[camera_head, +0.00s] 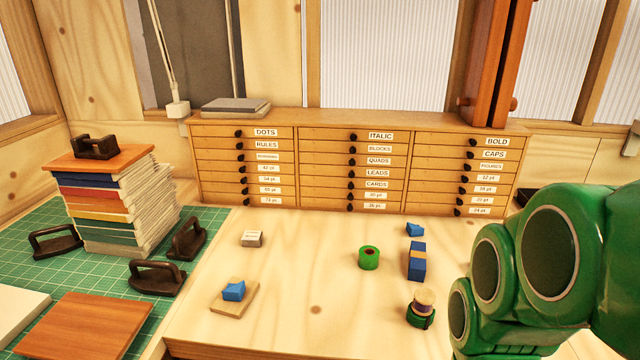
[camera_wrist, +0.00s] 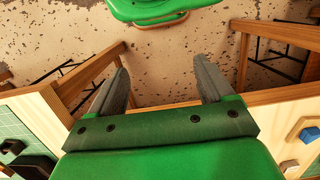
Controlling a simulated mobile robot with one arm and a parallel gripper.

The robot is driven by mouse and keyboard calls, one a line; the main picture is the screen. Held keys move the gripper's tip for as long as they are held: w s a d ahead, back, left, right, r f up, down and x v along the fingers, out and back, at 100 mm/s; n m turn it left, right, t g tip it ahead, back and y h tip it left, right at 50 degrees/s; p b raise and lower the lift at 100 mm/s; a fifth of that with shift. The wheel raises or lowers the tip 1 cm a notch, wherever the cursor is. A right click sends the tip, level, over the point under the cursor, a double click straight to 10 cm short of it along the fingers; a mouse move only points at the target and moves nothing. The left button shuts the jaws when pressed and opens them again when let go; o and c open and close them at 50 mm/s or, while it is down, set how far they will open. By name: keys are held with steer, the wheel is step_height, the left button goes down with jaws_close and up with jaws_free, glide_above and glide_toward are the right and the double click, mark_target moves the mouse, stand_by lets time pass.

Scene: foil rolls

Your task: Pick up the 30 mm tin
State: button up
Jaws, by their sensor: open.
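No label reading 30 mm can be made out, so I cannot tell which thing is the tin. On the pale wooden table top (camera_head: 310,285) in the head view lie a small box with a pale labelled top (camera_head: 252,239), a green roll with a dark red centre (camera_head: 369,258), and a gold-brown spool (camera_head: 424,298) on a dark green round piece (camera_head: 420,318). My gripper (camera_wrist: 160,82) shows in the wrist view, its two grey fingers wide apart with nothing between them. It is away from these things, over the speckled floor.
Blue blocks (camera_head: 415,229) stand at the right, one pair sandwiching a tan piece (camera_head: 417,262). Another blue block (camera_head: 234,291) rests on a wooden slab (camera_head: 243,300). A drawer cabinet (camera_head: 350,160) closes the back. Books (camera_head: 105,205) and dark-handled tools (camera_head: 157,277) crowd the left mat.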

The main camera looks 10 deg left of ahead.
steer(key=w+a+r+m+y, duration=0.1)
steer(key=w+a+m+y, duration=0.1)
steer(key=w+a, duration=0.55)
steer(key=w+a+r+m+y, duration=0.15)
steer(key=w+a, duration=0.35)
steer(key=w, duration=0.5)
steer(key=m+t+y, duration=0.1)
steer(key=m+y, duration=0.9)
steer(key=m, duration=0.4)
glide_toward(254, 235)
steer(key=x, duration=0.3)
steer(key=shift+s, duration=0.15)
steer(key=shift+w+x, duration=0.2)
steer(key=shift+x, duration=3.7)
steer(key=c, duration=1.1)
